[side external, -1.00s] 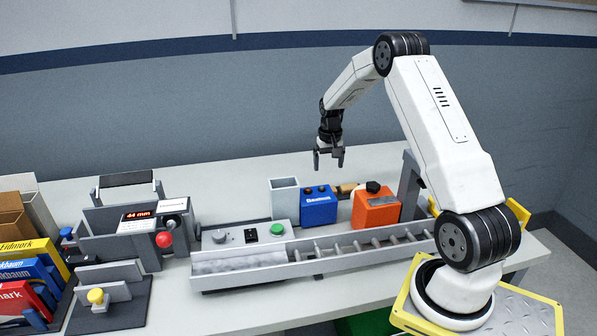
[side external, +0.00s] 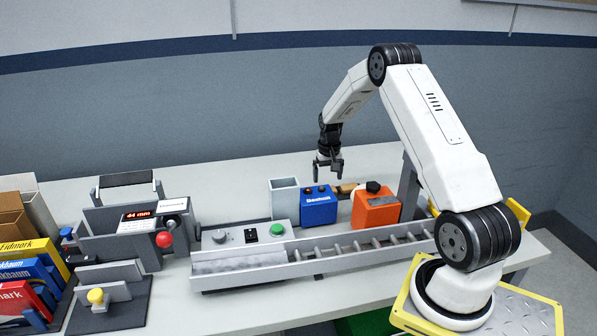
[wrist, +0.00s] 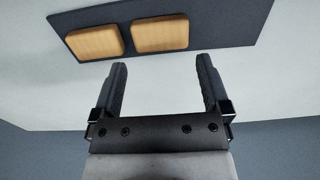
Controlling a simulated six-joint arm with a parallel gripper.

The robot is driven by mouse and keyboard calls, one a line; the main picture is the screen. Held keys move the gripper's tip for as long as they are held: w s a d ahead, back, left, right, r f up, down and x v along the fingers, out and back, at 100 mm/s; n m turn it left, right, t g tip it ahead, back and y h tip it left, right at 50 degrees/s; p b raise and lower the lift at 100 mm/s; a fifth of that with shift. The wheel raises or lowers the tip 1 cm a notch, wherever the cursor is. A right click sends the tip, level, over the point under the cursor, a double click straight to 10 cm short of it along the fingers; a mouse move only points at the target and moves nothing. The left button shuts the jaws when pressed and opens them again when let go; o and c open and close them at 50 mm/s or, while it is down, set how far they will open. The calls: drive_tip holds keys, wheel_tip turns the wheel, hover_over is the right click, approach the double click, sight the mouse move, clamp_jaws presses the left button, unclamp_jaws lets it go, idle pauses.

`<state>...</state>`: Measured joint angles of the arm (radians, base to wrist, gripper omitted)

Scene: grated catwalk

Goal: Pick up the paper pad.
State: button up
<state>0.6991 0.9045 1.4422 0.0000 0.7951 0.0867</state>
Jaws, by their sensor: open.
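I cannot pick out the paper pad with certainty. In the wrist view two tan, rounded square pieces, a left one (wrist: 95,42) and a right one (wrist: 160,34), lie side by side on a dark mat (wrist: 222,25), beyond my fingertips. In the side view a tan piece (side external: 346,188) shows partly between the blue and orange boxes. My gripper (side external: 328,175) hangs above the table behind the blue box, fingers down. In the wrist view my gripper (wrist: 161,66) is open, with nothing between its fingers.
A blue box (side external: 319,206), an orange container (side external: 376,209) and a grey open bin (side external: 284,200) stand behind the roller conveyor (side external: 345,247). A gauge reading 44 mm (side external: 138,215) and several coloured boxes (side external: 32,262) are at the left. The table's back is clear.

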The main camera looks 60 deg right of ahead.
drive_tip(key=shift+f, duration=2.15)
drive_tip(key=c, duration=0.9)
drive_tip(key=shift+r, duration=0.1)
drive_tip(key=shift+r, duration=4.95)
drive_tip(key=shift+a, duration=0.1)
